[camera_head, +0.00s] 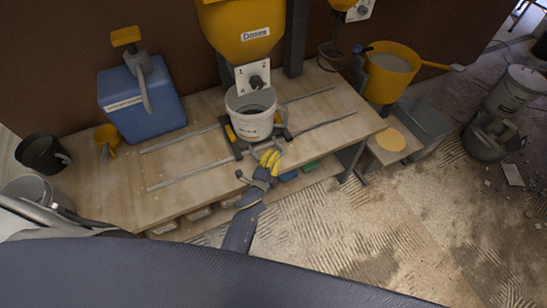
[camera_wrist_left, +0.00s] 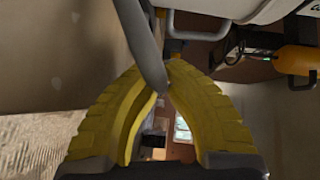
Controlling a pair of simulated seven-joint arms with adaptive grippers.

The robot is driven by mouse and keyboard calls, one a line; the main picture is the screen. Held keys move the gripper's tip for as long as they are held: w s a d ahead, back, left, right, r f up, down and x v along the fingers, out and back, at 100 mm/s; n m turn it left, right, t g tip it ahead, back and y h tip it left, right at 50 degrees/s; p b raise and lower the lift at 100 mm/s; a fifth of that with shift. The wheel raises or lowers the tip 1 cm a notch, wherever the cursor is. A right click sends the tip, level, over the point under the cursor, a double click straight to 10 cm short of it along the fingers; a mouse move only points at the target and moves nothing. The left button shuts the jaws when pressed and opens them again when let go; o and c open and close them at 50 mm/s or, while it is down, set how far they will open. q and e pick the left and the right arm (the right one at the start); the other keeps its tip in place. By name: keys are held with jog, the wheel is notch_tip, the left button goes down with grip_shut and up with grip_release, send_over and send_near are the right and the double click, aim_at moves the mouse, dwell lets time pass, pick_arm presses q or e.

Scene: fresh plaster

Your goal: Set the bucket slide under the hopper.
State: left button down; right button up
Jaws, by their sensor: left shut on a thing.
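The yellow hopper (camera_head: 243,35), labelled "Doses", hangs above the wooden bench, with a white dial plate marked 1 and 2 below it. The bucket slide (camera_head: 235,142) is a dark frame on the bench rails. It carries a pale bucket (camera_head: 250,122) upright, just below the dial plate; exact alignment with the outlet is hard to tell. My left gripper (camera_head: 269,159) is at the slide's front handle, with its yellow fingers shut on it. In the left wrist view, the fingers (camera_wrist_left: 168,80) close around a grey bar. My right gripper is not in view.
Two metal rails (camera_head: 185,181) run along the bench (camera_head: 120,190). The rails right of the slide look clear.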

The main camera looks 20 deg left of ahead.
pick_arm(q)
jog(key=shift+a, duration=0.2)
jog(key=c, duration=1.4)
grip_release()
jog(key=shift+d, duration=0.1)
jog(key=shift+o, duration=0.2)
jog(key=s+a+r, duration=0.1)
jog(key=s, duration=1)
jog(key=shift+s+r, duration=0.3)
jog(key=shift+s, duration=0.1)
jog(key=shift+a, duration=0.1)
